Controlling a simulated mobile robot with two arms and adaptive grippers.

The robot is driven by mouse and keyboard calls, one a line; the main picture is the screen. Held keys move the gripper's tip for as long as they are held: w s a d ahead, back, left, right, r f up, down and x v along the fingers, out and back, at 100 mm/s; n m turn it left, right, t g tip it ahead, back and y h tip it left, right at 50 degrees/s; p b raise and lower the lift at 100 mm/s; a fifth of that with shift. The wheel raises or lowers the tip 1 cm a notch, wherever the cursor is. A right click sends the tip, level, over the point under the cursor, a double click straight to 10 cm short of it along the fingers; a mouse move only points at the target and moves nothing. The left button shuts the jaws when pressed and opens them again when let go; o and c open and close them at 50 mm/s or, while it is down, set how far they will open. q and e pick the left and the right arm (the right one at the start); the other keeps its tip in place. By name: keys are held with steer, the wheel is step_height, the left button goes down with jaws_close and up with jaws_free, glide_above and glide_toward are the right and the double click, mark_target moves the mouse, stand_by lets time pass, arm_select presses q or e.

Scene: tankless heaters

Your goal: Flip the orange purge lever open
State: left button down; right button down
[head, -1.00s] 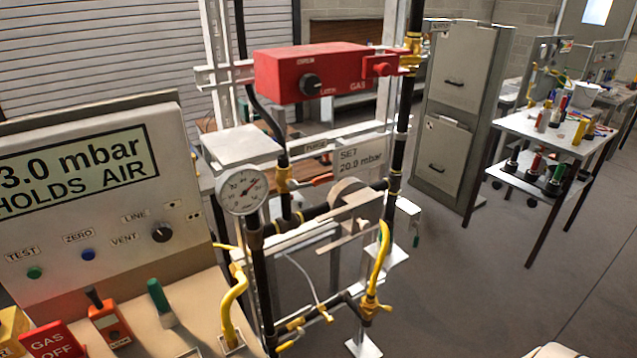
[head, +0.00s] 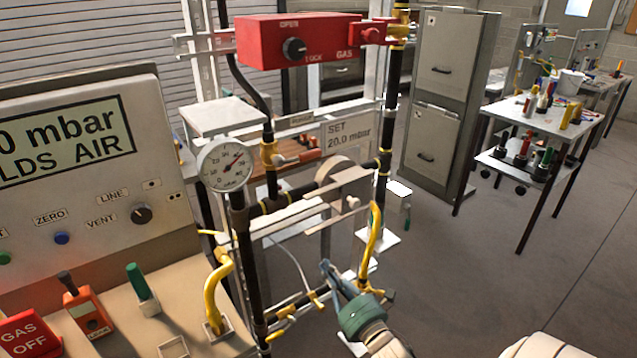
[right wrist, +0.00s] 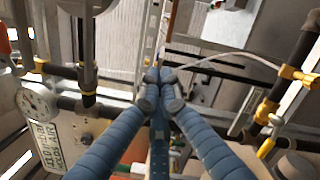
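The orange-red lever (head: 303,157) points to the right from a brass valve (head: 268,153) on the vertical pipe, beneath a small label strip (head: 296,120). It lies roughly level, across the pipe. My right gripper (head: 327,268) is low in front of the pipe frame, below and a little right of the lever, clear of it. In the right wrist view its blue fingers (right wrist: 159,80) come together at the tips, with nothing seen held between them. I cannot pick out the lever surely in that view. My left gripper is not in view.
A round gauge (head: 226,166) stands left of the valve. A red box (head: 300,41) is above, and a SET 20.0 mbar sign (head: 348,130) is behind. Yellow pipes (head: 373,236) rise near my gripper. The test console (head: 85,165) fills the left side.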

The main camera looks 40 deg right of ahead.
step_height(320, 180, up, 12)
steer(key=d+n+t, duration=0.1)
steer(key=n+t, duration=0.2)
steer(key=n, duration=0.3)
steer(key=n+t+y+b, duration=0.1)
steer(key=n+t+y, duration=0.1)
steer(key=n, duration=0.4)
glide_toward(320, 190)
step_height(320, 190, up, 4)
steer(key=shift+w+f, duration=0.2)
steer(key=shift+w, duration=0.05)
steer(key=p+x, duration=0.3)
steer(key=x, duration=0.6)
steer(key=shift+w+r, duration=0.15)
steer(key=shift+r, duration=0.15)
steer(key=shift+w, duration=0.3)
